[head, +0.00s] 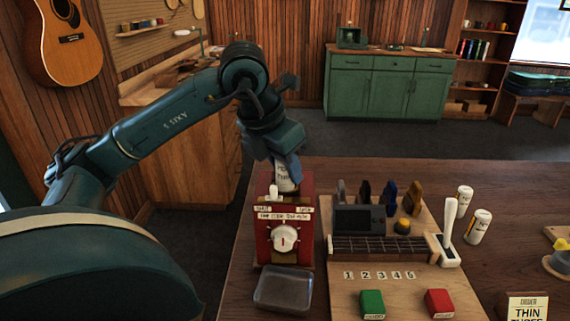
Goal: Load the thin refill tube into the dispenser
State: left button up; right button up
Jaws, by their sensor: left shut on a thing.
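The red dispenser (303,229) stands on the wooden counter, with a white dial (286,238) and label strips on its front. A small white knob or lever (273,192) sticks up at its top. My left gripper (287,165) is above the dispenser, shut on a white labelled refill tube (287,182). The tube is roughly upright, with its lower end at the dispenser's top. I cannot tell whether that end is inside, resting on it or just above it. The gripper hides the tube's upper part. My right gripper is out of view.
A clear tray (284,289) sits before the dispenser. Two white tubes (465,196) (479,226) stand beyond. A "THIN" sign (527,308) is front right.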

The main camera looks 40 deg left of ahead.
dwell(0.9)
pick_arm(q)
jog(key=shift+f+b, duration=0.3)
jog(key=shift+f+b, duration=0.3)
jog(key=shift+f, duration=0.05)
jog(key=o, duration=0.7)
jog(key=shift+r, duration=0.1)
